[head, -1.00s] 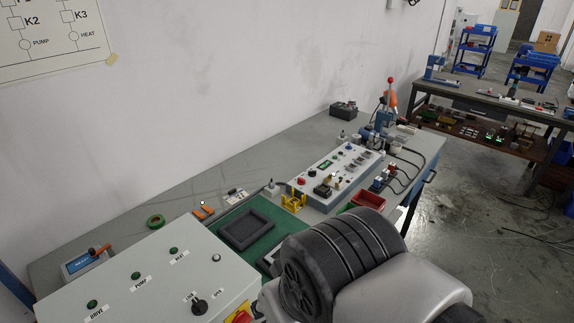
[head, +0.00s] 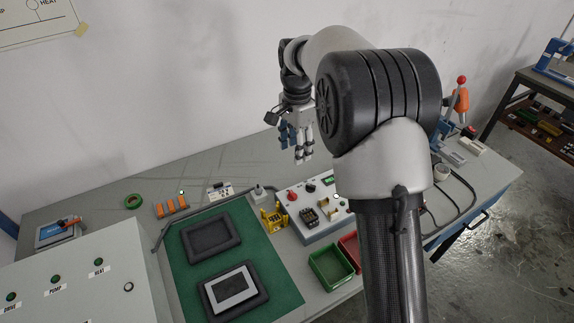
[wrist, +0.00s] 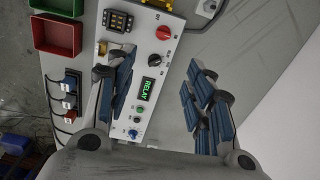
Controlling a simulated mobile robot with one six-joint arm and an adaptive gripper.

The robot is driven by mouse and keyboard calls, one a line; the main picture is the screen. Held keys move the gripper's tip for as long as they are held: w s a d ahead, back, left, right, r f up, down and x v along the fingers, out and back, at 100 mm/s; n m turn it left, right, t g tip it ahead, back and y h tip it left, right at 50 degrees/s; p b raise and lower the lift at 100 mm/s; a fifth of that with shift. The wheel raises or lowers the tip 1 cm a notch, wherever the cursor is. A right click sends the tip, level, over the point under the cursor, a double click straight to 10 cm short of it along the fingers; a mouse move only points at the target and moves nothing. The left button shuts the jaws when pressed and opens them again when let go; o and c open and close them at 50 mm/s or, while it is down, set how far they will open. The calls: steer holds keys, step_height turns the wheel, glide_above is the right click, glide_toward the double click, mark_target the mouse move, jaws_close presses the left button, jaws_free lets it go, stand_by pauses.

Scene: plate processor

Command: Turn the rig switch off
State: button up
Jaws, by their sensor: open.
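A grey-white control panel (head: 300,224) stands on the bench, partly hidden behind my arm in the head view. The labels are too small to read, so I cannot tell which knob is the rig switch. My gripper (head: 303,157) is open and empty above the panel's back edge. In the wrist view my gripper (wrist: 165,72) has one finger overlapping the panel, near the black knob.
A yellow holder (head: 273,217), a green bin (head: 331,266) and a red bin (head: 350,246) stand near the panel. A green mat (head: 186,270) with dark trays lies left. A cabinet (head: 100,300) stands front left. The wall runs behind the bench.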

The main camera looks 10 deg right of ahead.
mark_target(292, 193)
steer(key=shift+m, duration=0.4)
steer(key=f+b, duration=0.1)
steer(key=f, duration=0.5)
steer(key=f+b, duration=0.2)
steer(key=f, duration=0.4)
steer(key=w+f+b, duration=0.1)
steer(key=f+b, duration=0.1)
steer(key=f, duration=0.5)
steer(key=shift+a+f, duration=0.1)
steer(key=shift+a, duration=0.1)
steer(key=shift+c, duration=0.5)
steer(key=c, duration=1)
